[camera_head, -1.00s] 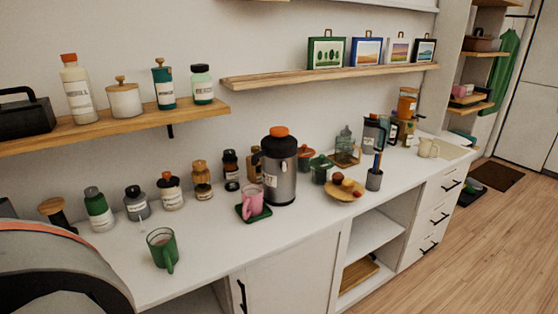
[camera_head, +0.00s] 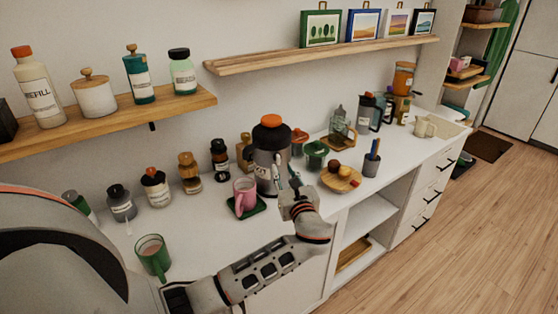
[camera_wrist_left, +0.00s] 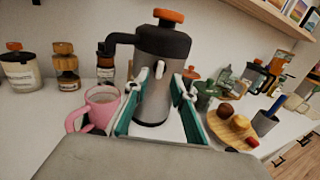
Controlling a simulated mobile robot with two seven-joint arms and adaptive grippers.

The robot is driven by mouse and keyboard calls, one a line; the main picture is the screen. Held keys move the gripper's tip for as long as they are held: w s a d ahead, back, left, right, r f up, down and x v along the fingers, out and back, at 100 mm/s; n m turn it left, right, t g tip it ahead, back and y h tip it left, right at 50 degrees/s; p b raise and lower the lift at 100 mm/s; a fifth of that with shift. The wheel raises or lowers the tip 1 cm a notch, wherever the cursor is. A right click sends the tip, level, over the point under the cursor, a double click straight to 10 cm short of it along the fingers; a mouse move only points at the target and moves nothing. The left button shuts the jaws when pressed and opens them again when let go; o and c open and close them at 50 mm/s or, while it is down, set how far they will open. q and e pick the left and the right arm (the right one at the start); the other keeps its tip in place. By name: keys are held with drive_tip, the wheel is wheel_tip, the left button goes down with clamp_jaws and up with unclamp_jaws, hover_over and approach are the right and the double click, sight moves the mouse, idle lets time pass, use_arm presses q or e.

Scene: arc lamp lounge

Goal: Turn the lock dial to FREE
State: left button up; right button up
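A grey metal dispenser (camera_head: 268,160) with a black collar and an orange top knob (camera_head: 271,121) stands upright on the white counter. The knob also shows in the left wrist view (camera_wrist_left: 168,16). My left gripper (camera_head: 288,178) is in front of the dispenser's right side. In the left wrist view its fingers (camera_wrist_left: 157,86) are apart, with the dispenser body beyond them. My right gripper is not in view.
A pink mug (camera_head: 244,192) on a green coaster stands left of the dispenser. A wooden plate (camera_head: 352,184) with round items and a pen cup (camera_head: 371,166) are to the right. A green mug (camera_head: 152,256) is near the front edge. Jars line the back.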

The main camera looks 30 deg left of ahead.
sight(279, 160)
use_arm(q)
drive_tip(key=shift+x, duration=2.7)
clamp_jaws()
